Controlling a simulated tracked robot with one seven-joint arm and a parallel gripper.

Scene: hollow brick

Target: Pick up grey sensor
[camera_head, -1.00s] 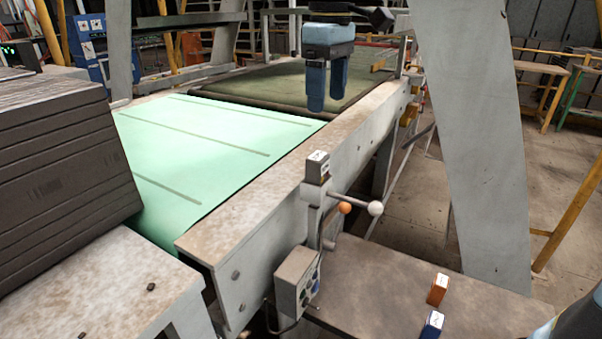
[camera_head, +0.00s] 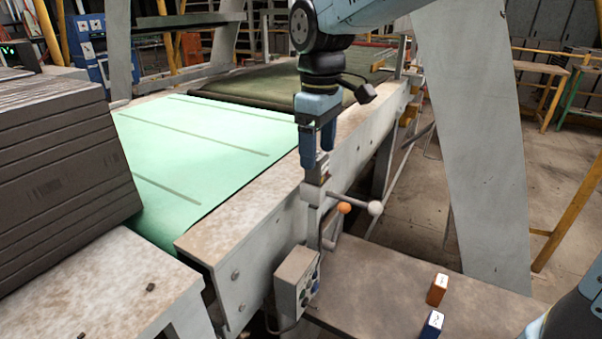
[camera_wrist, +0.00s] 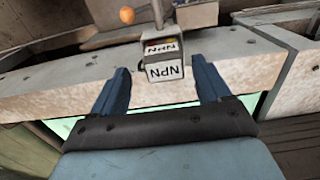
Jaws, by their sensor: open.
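The grey sensor is a small box with a white label reading NPN (camera_wrist: 165,72). In the head view the sensor (camera_head: 318,174) sits on top of the bracket with the levers, beside the conveyor's side rail. My gripper (camera_head: 317,158) points down right over it, with blue fingers apart. In the wrist view the sensor shows between the two open fingers of my gripper (camera_wrist: 160,78), with gaps on both sides. The lower part of the sensor is partly hidden in the head view.
Levers with an orange knob (camera_head: 344,208) and a white knob (camera_head: 375,208) stick out beside the bracket. A control box (camera_head: 292,280) hangs below. An orange block (camera_head: 437,290) and a blue block (camera_head: 432,325) stand on the lower table (camera_head: 380,285). A grey post (camera_head: 470,140) rises right.

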